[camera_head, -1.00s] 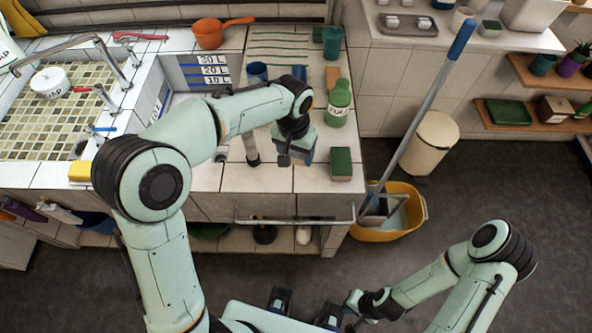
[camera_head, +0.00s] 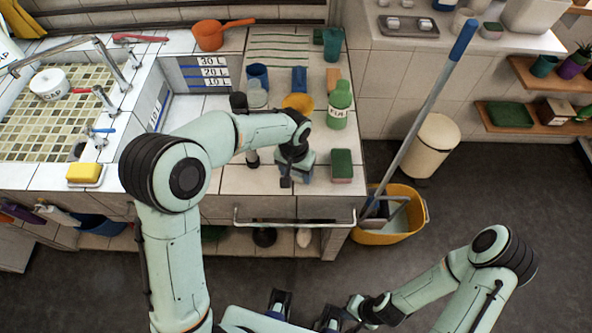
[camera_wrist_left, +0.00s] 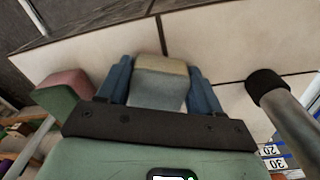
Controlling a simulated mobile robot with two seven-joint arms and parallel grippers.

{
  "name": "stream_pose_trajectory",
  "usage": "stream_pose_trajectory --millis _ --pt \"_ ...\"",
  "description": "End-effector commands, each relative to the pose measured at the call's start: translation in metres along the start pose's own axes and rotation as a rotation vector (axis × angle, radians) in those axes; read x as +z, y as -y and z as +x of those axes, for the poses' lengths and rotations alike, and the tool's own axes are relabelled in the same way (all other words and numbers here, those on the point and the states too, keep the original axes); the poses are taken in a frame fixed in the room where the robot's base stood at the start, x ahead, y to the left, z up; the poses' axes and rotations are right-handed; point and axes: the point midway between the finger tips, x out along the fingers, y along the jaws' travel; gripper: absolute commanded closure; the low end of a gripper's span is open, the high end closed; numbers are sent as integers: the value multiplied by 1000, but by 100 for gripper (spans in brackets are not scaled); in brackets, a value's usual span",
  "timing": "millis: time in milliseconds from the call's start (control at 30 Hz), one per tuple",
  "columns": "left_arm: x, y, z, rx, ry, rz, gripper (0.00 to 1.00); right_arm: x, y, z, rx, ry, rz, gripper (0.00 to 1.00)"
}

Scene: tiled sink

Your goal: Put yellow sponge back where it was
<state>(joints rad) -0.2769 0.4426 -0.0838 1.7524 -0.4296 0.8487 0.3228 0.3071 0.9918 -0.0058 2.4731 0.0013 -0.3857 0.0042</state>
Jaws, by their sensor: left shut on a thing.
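My left gripper (camera_head: 287,180) is low over the right part of the tiled counter, far from that sponge. In the left wrist view, its blue fingers (camera_wrist_left: 160,82) are shut on a pale block (camera_wrist_left: 160,85), beige on one face and grey-green on another. My arm mostly hides this block in the head view.
A green-topped sponge (camera_head: 341,165) stands just right of my left gripper and shows pink and green in the wrist view (camera_wrist_left: 66,95). A yellow bucket (camera_head: 405,215) is right of the counter.

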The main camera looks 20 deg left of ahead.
Motion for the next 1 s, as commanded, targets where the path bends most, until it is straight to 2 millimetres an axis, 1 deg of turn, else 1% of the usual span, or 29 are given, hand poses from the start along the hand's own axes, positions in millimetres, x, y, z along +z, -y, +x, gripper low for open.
stream_pose_trajectory --millis 33,67,100,367,500,567,633,900,1000 --pt "0 0 2 0 1 0 32 0 -1 2 0 1 0 100" --pt "0 0 2 0 1 0 22 0 -1 1 0 1 0 100" --pt "0 0 2 0 0 0 9 0 0 1 0 1 0 100" --pt "0 0 1 0 0 0 9 0 0 1 0 0 0 100" --pt "-1 0 -7 0 -2 0 9 0 1 -2 0 -1 0 100" --pt "-1 0 -15 1 -4 0 9 -1 1 -2 0 -1 0 100" --pt "-1 0 -27 1 -5 0 9 -1 2 -4 -1 -2 -1 100" --pt "-1 -1 -86 1 -5 1 9 -2 4 -10 -2 -5 -2 100" --pt "-1 0 -103 1 -3 0 9 -3 5 -12 -2 -6 -2 100"
